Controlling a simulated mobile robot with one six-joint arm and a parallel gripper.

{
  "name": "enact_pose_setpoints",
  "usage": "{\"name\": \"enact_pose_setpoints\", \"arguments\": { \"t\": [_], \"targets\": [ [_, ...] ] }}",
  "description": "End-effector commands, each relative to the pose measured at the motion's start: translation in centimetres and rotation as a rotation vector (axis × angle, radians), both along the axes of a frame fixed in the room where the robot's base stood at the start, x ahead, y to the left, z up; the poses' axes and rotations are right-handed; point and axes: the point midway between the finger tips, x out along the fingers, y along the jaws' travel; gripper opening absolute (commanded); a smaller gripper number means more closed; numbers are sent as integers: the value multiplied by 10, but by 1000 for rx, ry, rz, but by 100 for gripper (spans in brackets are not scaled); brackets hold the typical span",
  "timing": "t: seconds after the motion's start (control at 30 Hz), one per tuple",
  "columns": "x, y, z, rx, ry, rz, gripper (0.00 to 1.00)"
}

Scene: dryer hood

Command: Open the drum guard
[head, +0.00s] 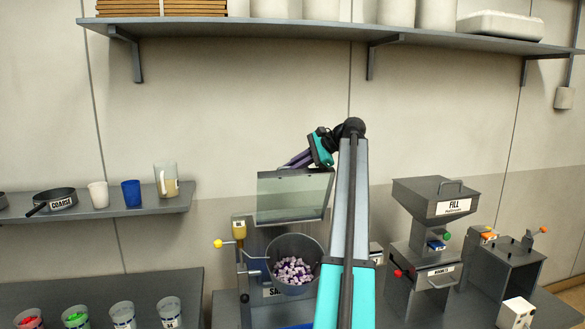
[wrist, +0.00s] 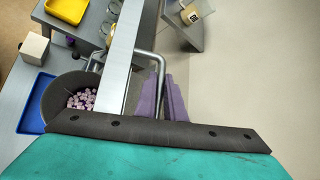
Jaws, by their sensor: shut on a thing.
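The drum guard (head: 292,197) is a clear panel with a grey frame. In the head view it stands raised, nearly upright, above and behind the dark drum (head: 312,245). In the wrist view the guard (wrist: 119,62) shows nearly edge-on, with a bent metal handle (wrist: 148,54) on its side. My gripper (head: 293,162) is at the guard's top edge, and its purple fingers (wrist: 172,100) are shut on the handle. The exact contact is partly hidden in both views. The drum's mouth is uncovered and shows purple and white pieces (head: 293,271) inside.
A yellow-knobbed lever (head: 218,243) stands left of the drum. A grey FILL hopper (head: 436,197) stands to the right. A wall shelf (head: 330,30) runs above, and a low shelf with cups (head: 130,208) is at left. The wall between the shelves is bare.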

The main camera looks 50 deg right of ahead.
Motion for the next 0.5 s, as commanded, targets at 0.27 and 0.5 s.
{"name": "enact_pose_setpoints", "arguments": {
  "t": [0.27,0.5],
  "targets": [
    [-2,-2,-1,5,-3,1,11],
    [-5,-5,0,3,-3,-4,28]
  ]
}}
